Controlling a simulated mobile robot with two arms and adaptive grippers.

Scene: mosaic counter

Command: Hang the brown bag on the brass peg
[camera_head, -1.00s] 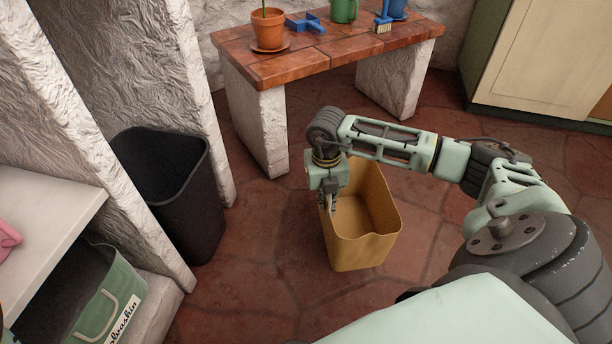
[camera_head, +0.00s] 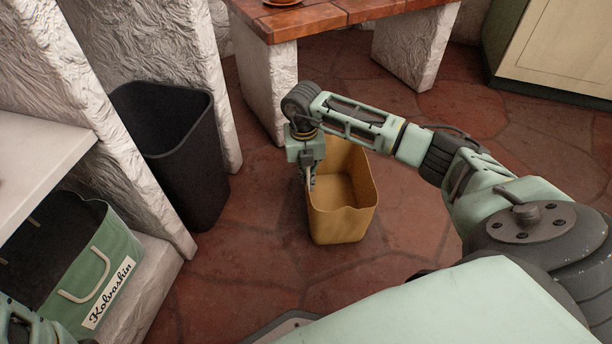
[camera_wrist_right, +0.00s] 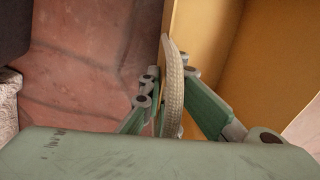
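The brown bag (camera_head: 345,217) is an open, boxy, ochre-brown container on the red floor in the middle of the head view. My right gripper (camera_head: 311,182) points down at its left side. In the right wrist view, my right gripper (camera_wrist_right: 170,80) is shut on the bag's pale, woven handle (camera_wrist_right: 173,88), which stands between the two fingers close to the bag wall (camera_wrist_right: 200,40). The fingertips are partly hidden. The brass peg is not in view. A bit of my left arm shows at the lower left corner; its fingers are not seen.
A black bin (camera_head: 185,165) stands left of the bag by a rough white wall. A green bag (camera_head: 110,255) with a Kolvashin label sits on a low ledge at left. A brick-topped bench (camera_head: 345,10) stands behind, a cabinet (camera_head: 555,50) at back right. Floor between is clear.

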